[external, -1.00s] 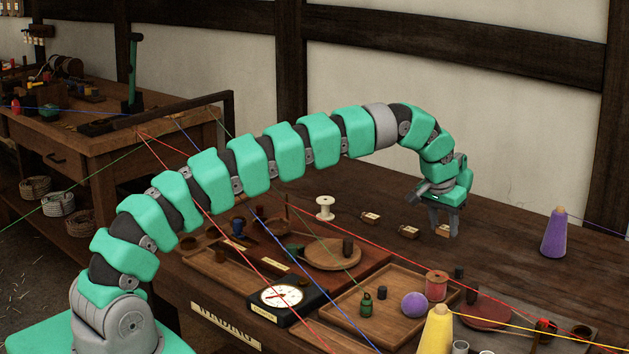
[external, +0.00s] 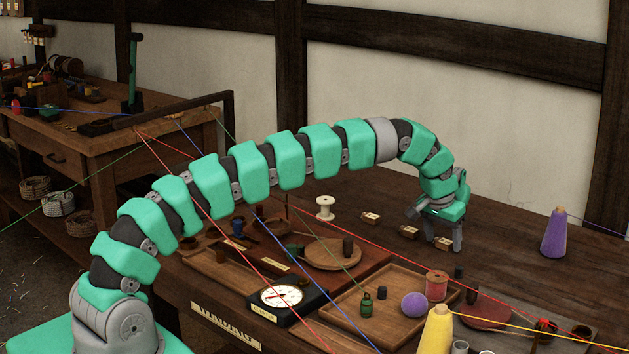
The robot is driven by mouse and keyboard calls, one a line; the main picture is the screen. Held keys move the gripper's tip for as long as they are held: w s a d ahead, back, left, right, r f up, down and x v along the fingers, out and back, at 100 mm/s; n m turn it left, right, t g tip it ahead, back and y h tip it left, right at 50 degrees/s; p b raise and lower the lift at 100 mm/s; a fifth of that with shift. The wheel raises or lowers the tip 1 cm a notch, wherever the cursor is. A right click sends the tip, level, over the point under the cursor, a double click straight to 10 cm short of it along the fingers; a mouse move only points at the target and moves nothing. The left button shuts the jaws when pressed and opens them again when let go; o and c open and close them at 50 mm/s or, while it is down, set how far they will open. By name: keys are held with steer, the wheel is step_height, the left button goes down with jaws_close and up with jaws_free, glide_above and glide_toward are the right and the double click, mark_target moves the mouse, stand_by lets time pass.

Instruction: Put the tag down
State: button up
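Three small tan tags lie in a slanting row on the dark table. One tag (external: 370,217) is at the left, a second tag (external: 409,232) is in the middle, and the third tag (external: 443,243) is at the right, under my gripper. My gripper (external: 443,238) points down over this third tag, with one finger on either side of it. The fingers stand wider than the tag and look open. The tag appears to rest on the table between them. Contact with the fingers is too small to make out.
A white spool (external: 325,207) stands left of the tags, and a purple cone (external: 555,234) stands to the right. A wooden tray (external: 400,277) with a purple ball and a dial scale (external: 282,297) are nearer. Red, blue, green and yellow threads cross the scene.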

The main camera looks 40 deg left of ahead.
steer(key=shift+r, duration=0.1)
steer(key=p+v, duration=0.1)
steer(key=v, duration=1.1)
steer(key=s+a+r+t, duration=0.1)
steer(key=a+r+t, duration=0.1)
steer(key=a+r, duration=0.5)
steer(key=s+a+r+n+t, duration=0.1)
steer(key=s+a+r+t, duration=0.15)
steer(key=r, duration=0.85)
steer(key=s+a+r+t, duration=0.1)
steer(key=a+r, duration=0.4)
steer(key=r, duration=0.4)
steer(key=s+a+r+t, duration=0.3)
steer(key=s+a+r, duration=0.2)
steer(key=s+r, duration=0.5)
steer(key=s+a+r+t, duration=0.4)
steer(key=s+a+r, duration=0.1)
steer(key=s+r, duration=0.6)
steer(key=shift+s+r, duration=0.2)
steer(key=shift+s, duration=0.25)
